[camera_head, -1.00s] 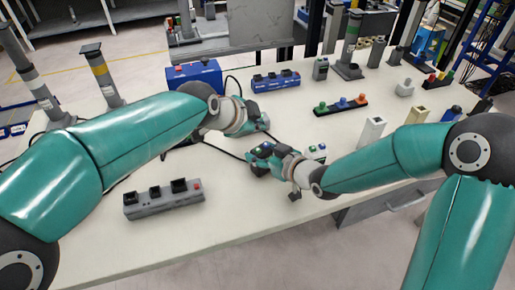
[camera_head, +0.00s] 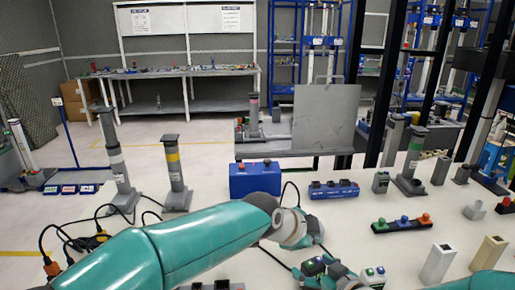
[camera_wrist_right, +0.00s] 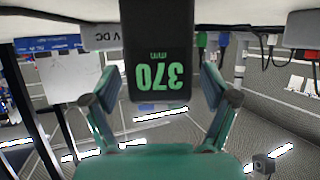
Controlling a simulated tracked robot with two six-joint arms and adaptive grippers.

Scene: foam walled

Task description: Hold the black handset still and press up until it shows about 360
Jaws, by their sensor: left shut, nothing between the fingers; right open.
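The black handset (camera_wrist_right: 158,40) hangs into the right wrist view from the top. Its green display reads 370 mm, upside down in that view. The fingers of my right gripper (camera_wrist_right: 164,84) stand on either side of it, open. In the head view my right gripper (camera_head: 326,268) is low in the middle, partly cut off by the bottom edge. My left gripper (camera_head: 314,232) is just above it, shut and empty. The handset's up button is not visible, and the handset cannot be clearly told from the gripper in the head view.
White and beige blocks (camera_head: 438,263) stand at the right. Cables run near my grippers.

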